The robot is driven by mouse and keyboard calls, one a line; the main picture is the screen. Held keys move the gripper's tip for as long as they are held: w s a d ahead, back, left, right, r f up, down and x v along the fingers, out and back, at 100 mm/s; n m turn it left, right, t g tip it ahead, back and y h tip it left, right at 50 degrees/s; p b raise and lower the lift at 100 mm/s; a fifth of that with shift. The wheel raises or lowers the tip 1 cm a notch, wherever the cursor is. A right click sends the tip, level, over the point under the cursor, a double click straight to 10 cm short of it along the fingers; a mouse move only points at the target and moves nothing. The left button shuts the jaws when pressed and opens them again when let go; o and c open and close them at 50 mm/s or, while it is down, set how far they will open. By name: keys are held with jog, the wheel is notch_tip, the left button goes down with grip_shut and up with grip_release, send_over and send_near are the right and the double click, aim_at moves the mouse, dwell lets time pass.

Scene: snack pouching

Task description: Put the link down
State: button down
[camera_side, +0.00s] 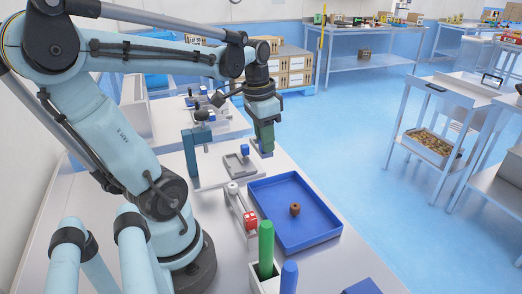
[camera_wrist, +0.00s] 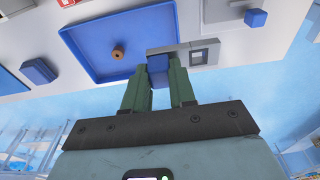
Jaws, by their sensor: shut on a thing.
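My gripper (camera_side: 265,146) is shut on a small dark blue block, the only piece in its jaws. In the wrist view the blue block (camera_wrist: 158,68) shows between the two green fingertips (camera_wrist: 160,75). Its full shape is partly hidden by the fingers. In the side view the gripper points down and is beyond the far edge of the blue tray. A small brown piece with a hole (camera_side: 295,209) lies in the blue tray (camera_side: 326,228); it also shows in the wrist view (camera_wrist: 118,54).
A grey fixture with a blue block (camera_side: 245,150) stands left of my gripper. A rail with a red block (camera_side: 250,221) runs along the tray's left side. A green cylinder (camera_side: 266,243) and a blue cylinder (camera_side: 289,278) stand up in front. Most of the tray floor is bare.

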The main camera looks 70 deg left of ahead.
jog(key=m, duration=0.1)
jog(key=f+m, duration=0.1)
jog(key=m, duration=0.1)
jog(key=d+m, duration=0.1)
jog(key=m, duration=0.1)
jog(key=shift+f, duration=0.25)
jog(key=shift+s+d+f+m+g+h, duration=0.1)
jog(key=shift+d+f+m+g+h, duration=0.25)
jog(key=shift+f+m, duration=1.55)
jog(key=shift+s+d+f+m+g+h, duration=0.15)
jog(key=shift+d+f+m, duration=0.35)
jog(key=shift+f+m, duration=1.45)
jog(key=shift+s+d+f+m+g+h, duration=0.15)
jog(key=shift+d+f+m, duration=0.25)
jog(key=shift+f+m, duration=1.5)
jog(key=shift+r+m, duration=0.15)
jog(key=shift+m, duration=0.6)
jog(key=c, duration=0.8)
grip_release()
jog(key=shift+c, duration=0.2)
